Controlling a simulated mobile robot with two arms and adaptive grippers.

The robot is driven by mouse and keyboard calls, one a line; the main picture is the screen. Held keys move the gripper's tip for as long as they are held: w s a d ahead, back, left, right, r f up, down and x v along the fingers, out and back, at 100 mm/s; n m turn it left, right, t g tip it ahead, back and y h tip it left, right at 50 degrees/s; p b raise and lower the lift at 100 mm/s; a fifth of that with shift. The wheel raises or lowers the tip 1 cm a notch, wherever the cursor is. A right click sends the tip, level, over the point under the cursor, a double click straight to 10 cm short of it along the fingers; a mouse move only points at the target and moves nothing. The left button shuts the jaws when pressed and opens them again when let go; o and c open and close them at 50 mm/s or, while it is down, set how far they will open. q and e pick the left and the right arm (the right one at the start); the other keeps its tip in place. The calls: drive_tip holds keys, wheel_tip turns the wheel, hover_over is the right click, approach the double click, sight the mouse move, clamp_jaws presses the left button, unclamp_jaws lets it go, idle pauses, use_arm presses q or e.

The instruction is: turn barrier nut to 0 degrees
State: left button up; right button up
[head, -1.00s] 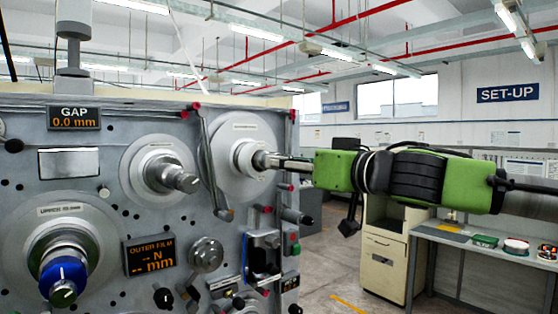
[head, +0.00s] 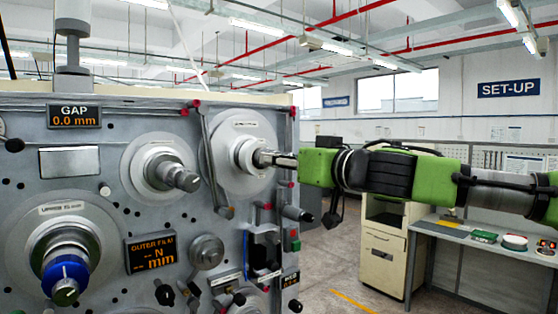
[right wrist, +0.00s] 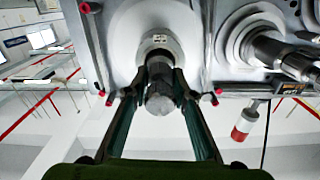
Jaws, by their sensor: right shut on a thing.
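The barrier nut (head: 261,158) appears to be the metal nut on the spindle at the upper right of the grey machine, in front of a large round disc (head: 237,128). My right gripper (head: 275,159) reaches it from the right, and its fingers overlap the spindle end. In the right wrist view, the two dark fingers (right wrist: 160,80) lie on either side of the spindle (right wrist: 160,98), closed on the nut. The fingers partly hide the nut, and I cannot read its angle. My left gripper is out of view.
A second spindle (head: 175,178) stands left of the nut, and a blue-collared spindle (head: 66,276) is at lower left. A slanted lever arm (head: 210,160) is close beside the disc. A cabinet (head: 382,262) and a bench (head: 470,233) stand at the right, behind my arm.

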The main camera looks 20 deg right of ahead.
drive_tip(key=shift+n, duration=0.3)
drive_tip(key=n+b, duration=0.1)
drive_tip(key=n, duration=0.3)
drive_tip(key=shift+f+b, duration=0.1)
drive_tip(key=shift+b, duration=0.2)
drive_tip(key=n, duration=0.4)
drive_tip(key=shift+b, duration=0.4)
drive_tip(key=n, duration=0.3)
drive_tip(key=shift+n+b, duration=0.3)
drive_tip(key=shift+b, duration=0.1)
drive_tip(key=n+b, duration=0.1)
drive_tip(key=n, duration=0.2)
drive_tip(key=shift+n, duration=0.3)
drive_tip(key=n+b, duration=0.1)
drive_tip(key=n, duration=0.2)
drive_tip(key=shift+n, duration=0.3)
drive_tip(key=shift+n+b, duration=0.3)
drive_tip(key=shift+n, duration=1.9)
drive_tip(key=o, duration=1.1)
